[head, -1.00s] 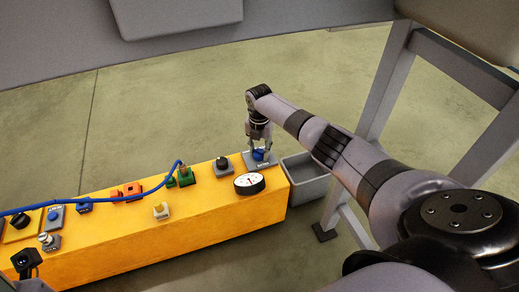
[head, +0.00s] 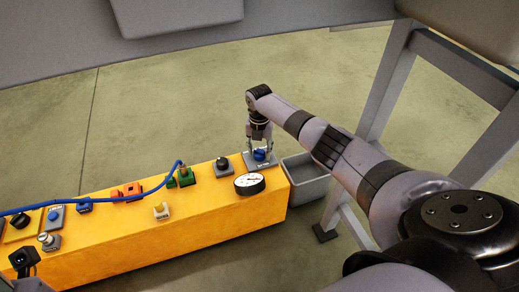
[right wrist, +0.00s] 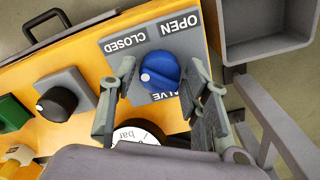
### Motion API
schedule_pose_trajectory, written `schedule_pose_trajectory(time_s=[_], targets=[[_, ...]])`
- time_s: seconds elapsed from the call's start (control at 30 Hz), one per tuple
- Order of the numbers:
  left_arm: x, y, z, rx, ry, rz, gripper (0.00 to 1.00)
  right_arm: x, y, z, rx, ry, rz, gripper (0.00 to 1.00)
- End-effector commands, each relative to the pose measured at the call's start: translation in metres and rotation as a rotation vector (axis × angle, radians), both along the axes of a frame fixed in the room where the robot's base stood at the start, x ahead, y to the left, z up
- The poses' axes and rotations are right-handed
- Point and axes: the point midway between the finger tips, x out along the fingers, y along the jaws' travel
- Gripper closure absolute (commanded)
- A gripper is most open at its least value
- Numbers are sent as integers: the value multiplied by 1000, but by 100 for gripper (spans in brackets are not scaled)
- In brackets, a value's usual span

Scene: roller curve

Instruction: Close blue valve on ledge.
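The blue valve knob (right wrist: 153,70) sits on a grey plate (right wrist: 110,45) lettered OPEN, CLOSED and VALVE, upside down in the right wrist view. A white dot on the knob faces left and slightly down there, on the CLOSED side. In the head view the blue knob (head: 260,155) is at the right end of the yellow ledge (head: 215,213). My right gripper (right wrist: 163,80) is open, pointing down, with one finger on each side of the knob. Small gaps seem to show between fingers and knob; contact is unclear. My left gripper's fingers do not show.
A white gauge (head: 249,183) stands close in front of the valve, and a black knob (head: 222,163) is to its left. Green, orange and other blue fittings and a blue hose (head: 110,200) line the ledge. A grey bin (head: 307,180) stands at the ledge's right end.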

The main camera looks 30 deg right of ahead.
Motion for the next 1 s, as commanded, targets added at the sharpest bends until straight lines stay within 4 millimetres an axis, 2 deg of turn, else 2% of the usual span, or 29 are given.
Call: schedule_pose_trajectory(time_s=[0.13, 0.43, 0.57, 1.0], targets=[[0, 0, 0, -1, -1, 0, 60, 0, 0, 0, -1, -1, -1, 45], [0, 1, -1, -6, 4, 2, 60, 0, -1, 1, -1, -1, -2, 44], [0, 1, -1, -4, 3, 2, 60, 1, -1, 10, 0, -3, -1, 44], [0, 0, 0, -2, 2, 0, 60, 1, -1, 96, -2, -4, -1, 44]])
